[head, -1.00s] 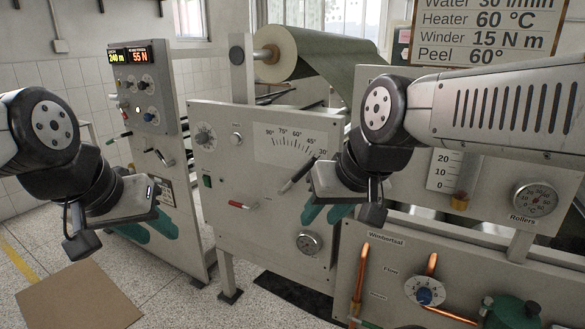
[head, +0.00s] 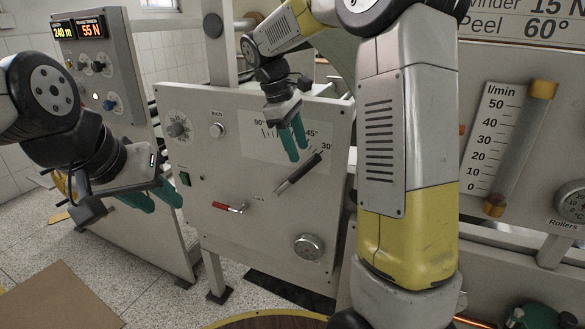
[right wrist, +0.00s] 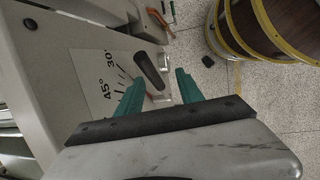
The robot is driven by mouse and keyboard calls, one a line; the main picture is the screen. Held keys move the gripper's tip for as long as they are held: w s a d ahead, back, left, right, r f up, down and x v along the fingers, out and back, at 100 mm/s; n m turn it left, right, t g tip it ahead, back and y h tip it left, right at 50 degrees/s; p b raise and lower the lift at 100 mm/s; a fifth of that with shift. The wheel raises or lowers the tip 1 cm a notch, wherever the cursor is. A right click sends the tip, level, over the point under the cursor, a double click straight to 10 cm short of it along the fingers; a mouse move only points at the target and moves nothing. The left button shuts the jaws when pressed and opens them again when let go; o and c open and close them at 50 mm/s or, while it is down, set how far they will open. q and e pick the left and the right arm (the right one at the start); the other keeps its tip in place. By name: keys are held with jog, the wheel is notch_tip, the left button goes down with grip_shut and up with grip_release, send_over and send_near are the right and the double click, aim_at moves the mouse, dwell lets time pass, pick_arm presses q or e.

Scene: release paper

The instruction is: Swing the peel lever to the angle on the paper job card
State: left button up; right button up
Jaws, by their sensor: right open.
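The peel lever (head: 305,168) has a black grip and slants up to the right on the grey panel, its tip near the 30° end of the printed angle scale (head: 245,145). The job card (head: 530,28) at the upper right reads "Peel 60°". My right gripper (head: 297,153), with green fingers, is open at the scale, just up and left of the lever. In the right wrist view the lever's dark grip (right wrist: 150,68) shows between and beyond the spread fingertips; no grasp shows. My left gripper (head: 160,204) is open and empty, left of the panel.
A flow meter (head: 510,135) stands at the right. A round wooden top with a yellow rim (head: 268,320) is at the bottom.

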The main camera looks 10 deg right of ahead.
aim_at(302, 171)
jog(key=shift+n+g+h, duration=0.4)
jog(key=shift+n+h, duration=0.3)
jog(key=w+f, duration=0.1)
jog(key=f, duration=0.2)
jog(key=w+d+f, duration=0.1)
jog(key=f, duration=0.2)
jog(key=d+f, duration=0.1)
jog(key=f, duration=0.2)
jog(key=shift+w+f, duration=0.3)
jog(key=shift+w, duration=0.1)
jog(key=shift+c, duration=0.2)
grip_shut()
jog(key=shift+r, duration=0.1)
